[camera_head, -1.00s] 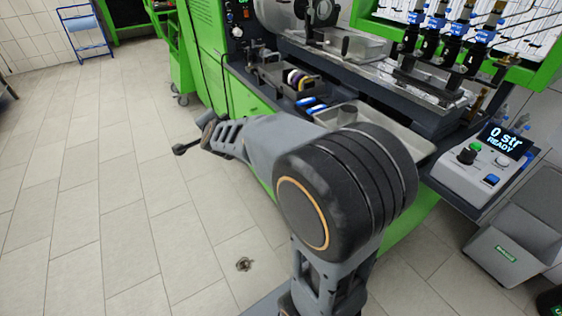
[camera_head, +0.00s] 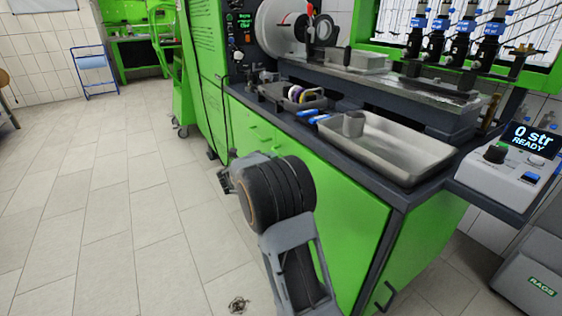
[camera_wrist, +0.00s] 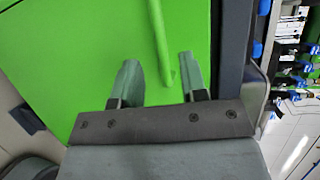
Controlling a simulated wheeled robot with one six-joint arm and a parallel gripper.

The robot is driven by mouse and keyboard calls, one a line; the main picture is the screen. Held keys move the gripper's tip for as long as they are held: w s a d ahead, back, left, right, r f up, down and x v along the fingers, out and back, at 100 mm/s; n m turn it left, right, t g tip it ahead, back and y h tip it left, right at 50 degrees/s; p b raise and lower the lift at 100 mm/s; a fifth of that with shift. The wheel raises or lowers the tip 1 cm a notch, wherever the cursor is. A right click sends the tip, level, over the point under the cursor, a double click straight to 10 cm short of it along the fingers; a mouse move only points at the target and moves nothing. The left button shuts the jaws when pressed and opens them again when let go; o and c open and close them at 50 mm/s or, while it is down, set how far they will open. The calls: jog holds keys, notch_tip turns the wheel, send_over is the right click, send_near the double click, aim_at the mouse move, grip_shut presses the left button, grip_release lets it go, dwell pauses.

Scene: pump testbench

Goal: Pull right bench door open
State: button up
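The green bench (camera_head: 345,225) stands right of my arm in the head view. A black handle (camera_head: 385,297) sits low on its right-hand green panel; I cannot tell whether that panel is the right door. In the wrist view a green door panel (camera_wrist: 95,40) fills the upper left, with a green bar handle (camera_wrist: 158,30) on it. My gripper (camera_wrist: 158,65) is open, its fingers on either side of the handle's lower end, with a gap on both sides. Contact with the panel cannot be told. In the head view my arm hides the fingers.
A metal tray (camera_head: 395,150) with a cup (camera_head: 353,124) sits on the bench top. A control box (camera_head: 510,165) stands at the right, above a grey bin (camera_head: 530,265).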

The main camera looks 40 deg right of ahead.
jog(key=b+x, duration=0.1)
jog(key=x, duration=0.6)
jog(key=shift+a, duration=0.1)
jog(key=shift+c, duration=0.2)
grip_shut()
jog(key=shift+s, duration=0.1)
